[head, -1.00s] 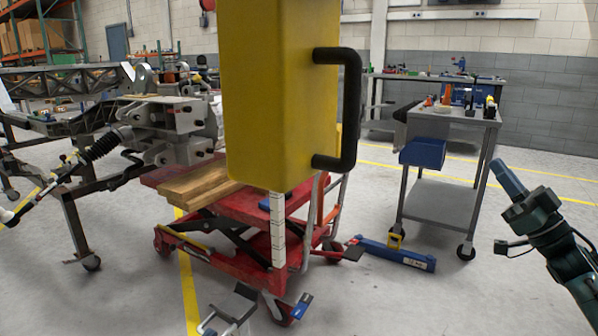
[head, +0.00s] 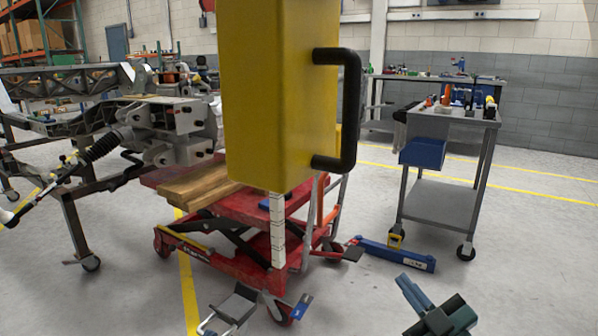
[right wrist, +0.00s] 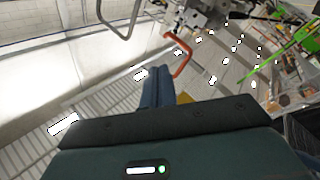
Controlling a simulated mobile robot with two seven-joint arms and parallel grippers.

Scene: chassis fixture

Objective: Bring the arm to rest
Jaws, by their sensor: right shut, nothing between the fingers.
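My right gripper (head: 408,284) is low in the head view, right of centre, over bare floor. Its blue fingers are together and hold nothing. In the right wrist view the closed fingers (right wrist: 158,84) point away from the dark gripper body, with nothing between them. Only the gripper end of my right arm shows at the bottom edge of the head view.
A large yellow box (head: 275,95) with a black handle (head: 352,110) hides the middle. Behind it stands a red lift cart (head: 225,250) with wooden boards (head: 195,187). A chassis frame (head: 70,190) is at left, a grey trolley (head: 440,205) at right. Floor at lower right is clear.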

